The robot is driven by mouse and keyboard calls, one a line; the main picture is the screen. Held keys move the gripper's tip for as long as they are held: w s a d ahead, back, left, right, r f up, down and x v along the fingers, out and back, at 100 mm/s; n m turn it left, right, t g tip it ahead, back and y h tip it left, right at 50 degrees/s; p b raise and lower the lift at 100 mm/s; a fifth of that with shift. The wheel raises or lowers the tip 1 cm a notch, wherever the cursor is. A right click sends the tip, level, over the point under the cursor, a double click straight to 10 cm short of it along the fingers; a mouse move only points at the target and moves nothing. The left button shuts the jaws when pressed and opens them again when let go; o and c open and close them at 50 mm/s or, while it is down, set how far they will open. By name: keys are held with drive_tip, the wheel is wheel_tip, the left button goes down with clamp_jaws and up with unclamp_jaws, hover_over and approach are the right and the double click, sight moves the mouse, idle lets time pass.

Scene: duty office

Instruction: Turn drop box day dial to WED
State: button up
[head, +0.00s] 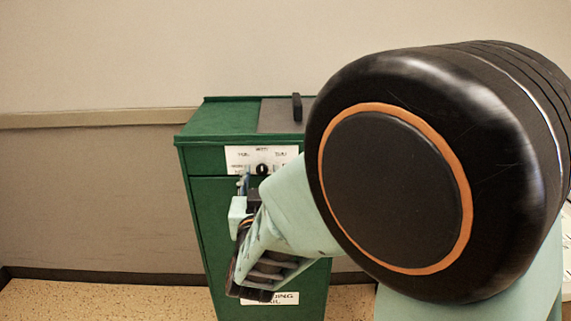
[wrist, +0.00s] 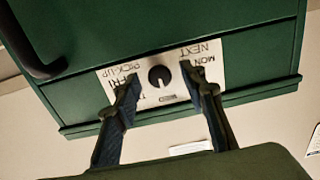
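The green drop box (head: 197,156) stands against the wall in the head view. Its white label plate (head: 236,154) carries day names in an arc, with WED at the top. The small black day dial (head: 262,169) sits at the plate's middle. In the wrist view the plate (wrist: 215,73) appears upside down, with MON NEXT at right and FRI PICK-UP at left. My gripper (wrist: 160,74) is open, one finger on each side of the dial (wrist: 160,77), with visible gaps. Which day the dial points at is too small to tell. My arm hides part of the box in the head view.
A lower label (head: 285,298) is partly hidden by my arm. The floor (head: 90,300) left of the box is clear.

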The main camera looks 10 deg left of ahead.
drive_tip(key=v, duration=0.7)
drive_tip(key=shift+s, duration=0.3)
drive_tip(key=shift+w+d+r, duration=0.1)
